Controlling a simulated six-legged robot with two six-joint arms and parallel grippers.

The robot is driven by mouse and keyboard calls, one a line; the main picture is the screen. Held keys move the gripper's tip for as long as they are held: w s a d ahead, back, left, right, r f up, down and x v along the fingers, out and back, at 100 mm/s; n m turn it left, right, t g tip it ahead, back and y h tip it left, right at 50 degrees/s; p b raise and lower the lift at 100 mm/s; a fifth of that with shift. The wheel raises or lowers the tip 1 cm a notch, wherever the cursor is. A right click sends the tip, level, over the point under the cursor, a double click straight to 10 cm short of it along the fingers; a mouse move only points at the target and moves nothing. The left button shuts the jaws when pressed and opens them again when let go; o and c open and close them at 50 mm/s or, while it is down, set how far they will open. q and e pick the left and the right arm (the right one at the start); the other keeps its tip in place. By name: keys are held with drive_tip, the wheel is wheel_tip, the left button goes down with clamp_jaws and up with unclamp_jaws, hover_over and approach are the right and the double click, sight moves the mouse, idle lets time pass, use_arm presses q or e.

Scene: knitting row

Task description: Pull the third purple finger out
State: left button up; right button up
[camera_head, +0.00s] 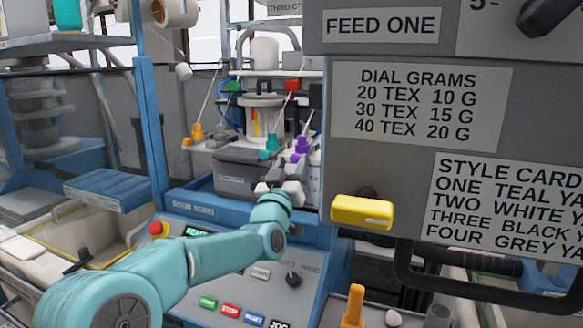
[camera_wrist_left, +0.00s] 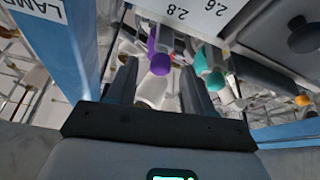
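Purple fingers (camera_head: 301,146) stand out from the front of the knitting machine, right of the teal fingers (camera_head: 270,146). My left gripper (camera_head: 280,188) is just below and in front of them, small and partly hidden by its wrist. In the left wrist view, its two dark jaws (camera_wrist_left: 159,82) are apart. A purple finger (camera_wrist_left: 160,62) shows in the gap near the tips, with a white piece (camera_wrist_left: 152,90) closer in. I cannot tell whether the jaws touch either one, nor which purple finger is the third. Teal fingers (camera_wrist_left: 208,66) are beside the jaws on the right.
A grey panel with a style card (camera_head: 505,205) and a yellow handle (camera_head: 362,211) stands close on the right. A blue post (camera_head: 148,110) rises on the left. Orange fingers (camera_head: 197,133) lie left of the teal ones. The control panel (camera_head: 235,270) lies below my left arm.

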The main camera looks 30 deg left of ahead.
use_arm(q)
drive_tip(key=shift+w+f, duration=0.2)
drive_tip(key=shift+w, duration=0.1)
drive_tip(key=shift+f, duration=0.15)
drive_tip(key=b+v, duration=0.5)
drive_tip(key=v, duration=1.1)
drive_tip(key=shift+s+r+b, duration=0.25)
drive_tip(key=shift+s+b, duration=0.05)
